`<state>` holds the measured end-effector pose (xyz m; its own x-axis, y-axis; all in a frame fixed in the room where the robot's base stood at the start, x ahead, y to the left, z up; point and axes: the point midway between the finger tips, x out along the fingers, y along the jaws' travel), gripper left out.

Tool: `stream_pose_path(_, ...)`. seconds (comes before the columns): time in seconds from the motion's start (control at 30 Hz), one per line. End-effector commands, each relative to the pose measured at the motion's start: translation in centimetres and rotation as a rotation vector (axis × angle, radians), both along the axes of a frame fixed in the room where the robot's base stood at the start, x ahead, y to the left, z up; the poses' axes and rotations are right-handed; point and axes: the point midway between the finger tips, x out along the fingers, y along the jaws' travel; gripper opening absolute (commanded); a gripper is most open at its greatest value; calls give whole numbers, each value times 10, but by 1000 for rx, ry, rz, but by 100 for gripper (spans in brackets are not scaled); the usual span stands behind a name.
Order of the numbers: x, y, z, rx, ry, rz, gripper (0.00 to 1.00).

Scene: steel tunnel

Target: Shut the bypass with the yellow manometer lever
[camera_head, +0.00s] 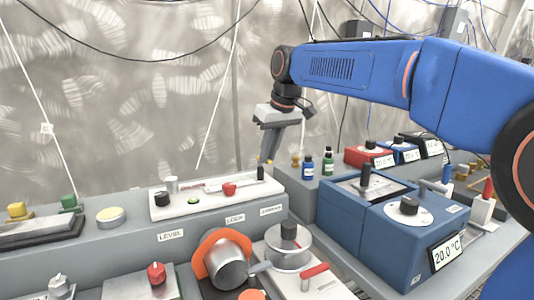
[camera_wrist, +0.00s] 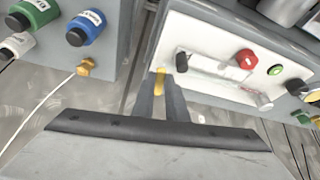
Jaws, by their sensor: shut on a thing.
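The white manometer panel (camera_head: 205,206) lies on the grey bench and carries a clear tube; the panel also shows in the wrist view (camera_wrist: 212,38). The yellow lever (camera_wrist: 160,78) is at the panel's edge, between my fingers. In the head view only a bit of yellow (camera_head: 259,160) shows at the fingertips. My gripper (camera_head: 265,155) points down over the panel's right end and is shut on the yellow lever; its fingers also show in the wrist view (camera_wrist: 161,92). The fingers hide part of the lever, so its exact angle is hard to tell.
A black post (camera_head: 261,173) stands close by my fingertips. A red knob (camera_head: 230,189) and a green button (camera_head: 193,200) sit on the same panel. Blue and green bottles (camera_head: 308,167) and a blue bath (camera_head: 390,220) stand to the right. An orange-collared cylinder (camera_head: 228,262) is in front.

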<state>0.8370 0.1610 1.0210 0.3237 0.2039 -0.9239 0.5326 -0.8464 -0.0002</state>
Motion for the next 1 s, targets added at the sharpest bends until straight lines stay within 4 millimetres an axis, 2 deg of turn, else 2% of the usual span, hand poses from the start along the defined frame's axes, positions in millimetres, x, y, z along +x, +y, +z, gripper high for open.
stream_pose_path(0.5, 16, -16, 0, 2, 1, 472, 0)
stream_pose_path(1.0, 36, -21, 0, 0, 0, 948, 0)
